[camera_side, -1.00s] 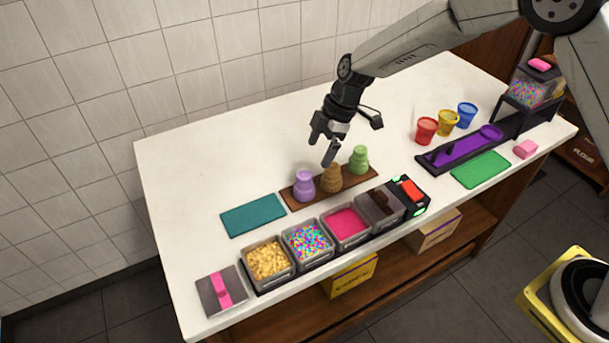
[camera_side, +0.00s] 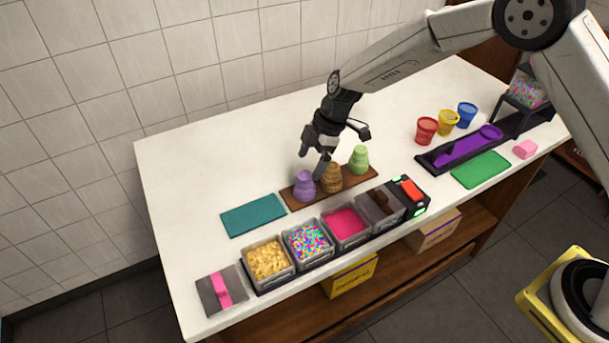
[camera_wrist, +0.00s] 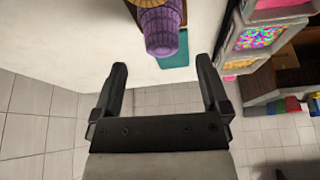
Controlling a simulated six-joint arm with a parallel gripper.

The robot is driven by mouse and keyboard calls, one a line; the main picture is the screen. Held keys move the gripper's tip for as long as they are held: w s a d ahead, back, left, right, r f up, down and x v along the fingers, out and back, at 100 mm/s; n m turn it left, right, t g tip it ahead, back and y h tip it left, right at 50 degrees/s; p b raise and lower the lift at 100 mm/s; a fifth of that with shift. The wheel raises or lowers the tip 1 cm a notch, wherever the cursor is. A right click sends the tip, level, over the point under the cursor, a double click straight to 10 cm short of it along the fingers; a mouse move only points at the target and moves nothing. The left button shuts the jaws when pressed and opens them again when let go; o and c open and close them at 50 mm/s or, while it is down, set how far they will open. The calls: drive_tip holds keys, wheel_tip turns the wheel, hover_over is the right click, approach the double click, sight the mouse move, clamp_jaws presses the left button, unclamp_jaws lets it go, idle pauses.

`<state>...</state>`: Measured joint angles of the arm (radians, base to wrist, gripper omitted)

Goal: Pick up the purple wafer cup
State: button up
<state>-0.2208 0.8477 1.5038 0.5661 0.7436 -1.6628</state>
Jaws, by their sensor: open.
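The purple wafer cup (camera_side: 304,186) stands at the left end of a brown wooden board (camera_side: 361,178), beside a tan wafer cup (camera_side: 332,178) and a green one (camera_side: 358,160). My gripper (camera_side: 312,166) is open and empty, just above and behind the purple cup in the side view. In the wrist view the purple cup (camera_wrist: 162,34) shows at the top, ahead of the gap between my two fingers (camera_wrist: 160,78). The cup does not look to be between the fingers. The tan cup is mostly cut off there at the top edge.
A row of topping bins (camera_side: 269,259) runs along the front edge, close in front of the board. A teal mat (camera_side: 253,215) lies to the left. Red, yellow and blue cups (camera_side: 426,130) stand to the right. The table behind the board is clear.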

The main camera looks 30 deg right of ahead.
sight(305, 174)
drive_tip(key=shift+x, duration=2.35)
drive_tip(key=shift+s, duration=0.15)
drive_tip(key=c, duration=1)
